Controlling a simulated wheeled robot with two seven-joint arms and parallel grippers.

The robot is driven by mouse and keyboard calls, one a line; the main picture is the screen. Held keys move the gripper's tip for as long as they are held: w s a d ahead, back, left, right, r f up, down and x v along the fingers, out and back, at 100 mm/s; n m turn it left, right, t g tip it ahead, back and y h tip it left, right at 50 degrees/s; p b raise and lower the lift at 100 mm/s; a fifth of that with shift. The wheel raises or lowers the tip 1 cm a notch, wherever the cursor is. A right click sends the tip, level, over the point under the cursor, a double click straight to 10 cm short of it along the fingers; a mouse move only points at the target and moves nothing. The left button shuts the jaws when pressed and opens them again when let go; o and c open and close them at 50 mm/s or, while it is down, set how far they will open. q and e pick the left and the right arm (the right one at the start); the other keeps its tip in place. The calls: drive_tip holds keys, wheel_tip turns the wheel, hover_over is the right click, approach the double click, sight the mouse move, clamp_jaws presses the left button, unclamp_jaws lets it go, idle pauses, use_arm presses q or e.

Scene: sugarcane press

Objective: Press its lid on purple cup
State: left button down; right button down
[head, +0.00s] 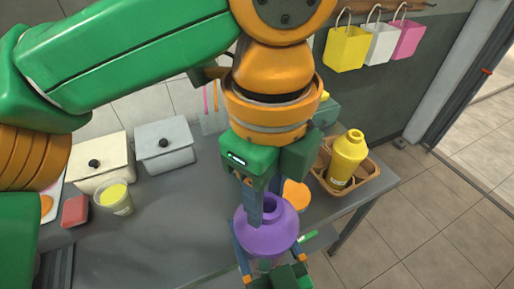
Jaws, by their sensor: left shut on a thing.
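A purple rounded lid (266,236) with a raised top sits low in the middle of the head view. My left gripper (262,205) comes down from above and is shut on its top. A bit of the purple cup (265,265) seems to show just under the lid; most of it is hidden, and I cannot tell whether the lid is seated on it. My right gripper (272,262) is at the bottom edge, with a finger on each side of the purple things. I cannot tell whether its fingers touch the cup.
A yellow bottle (348,158) stands in a brown basket (366,178) at the right. A yellow-filled cup (113,198), a red block (75,211) and two lidded white boxes (165,147) are at the left. The grey table (165,235) is clear in its left middle.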

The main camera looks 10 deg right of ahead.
use_arm(q)
drive_tip(key=shift+f, duration=0.6)
drive_tip(key=shift+c, duration=1.8)
unclamp_jaws()
wheel_tip(320, 180, up, 7)
drive_tip(key=shift+r, duration=0.2)
